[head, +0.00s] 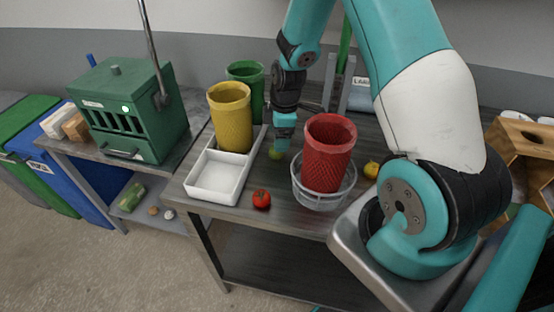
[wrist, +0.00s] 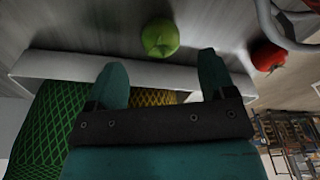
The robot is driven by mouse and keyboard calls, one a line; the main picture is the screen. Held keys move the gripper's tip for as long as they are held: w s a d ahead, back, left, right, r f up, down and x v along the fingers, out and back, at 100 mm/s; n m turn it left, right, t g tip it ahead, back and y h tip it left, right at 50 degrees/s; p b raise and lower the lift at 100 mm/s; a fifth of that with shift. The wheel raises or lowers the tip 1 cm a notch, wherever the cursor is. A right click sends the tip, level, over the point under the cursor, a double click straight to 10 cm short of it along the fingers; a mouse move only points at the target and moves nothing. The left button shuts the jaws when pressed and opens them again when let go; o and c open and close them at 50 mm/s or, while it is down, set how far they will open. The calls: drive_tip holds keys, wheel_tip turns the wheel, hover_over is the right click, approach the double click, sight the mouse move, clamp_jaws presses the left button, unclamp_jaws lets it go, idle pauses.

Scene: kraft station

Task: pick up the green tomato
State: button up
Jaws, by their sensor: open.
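The green tomato (wrist: 160,38) lies on the table, in the upper middle of the wrist view, just beyond my fingertips. In the head view the green tomato (head: 276,153) is small and partly hidden by my gripper (head: 284,143), which points down over it. In the wrist view my gripper (wrist: 158,80) is open, its two teal fingers apart with nothing between them. The tomato is ahead of the gap between the fingers; whether a finger touches it I cannot tell.
A red tomato (head: 261,199) lies nearby, and a yellow one (head: 371,170) to the right. A white tray (head: 216,177), a yellow basket (head: 231,117) and a green basket (head: 246,78) stand left. A red basket (head: 328,153) in a wire bowl (head: 310,201) stands close on the right.

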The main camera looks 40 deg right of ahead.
drive_tip(key=f+b, duration=0.2)
drive_tip(key=f, duration=0.1)
drive_tip(key=f+b, duration=0.1)
drive_tip(key=f, duration=0.1)
drive_tip(key=shift+w+a+f+b, duration=0.1)
drive_tip(key=shift+a+f+b, duration=0.15)
drive_tip(key=shift+b, duration=0.1)
drive_tip(key=shift+r, duration=0.15)
drive_tip(key=c, duration=1)
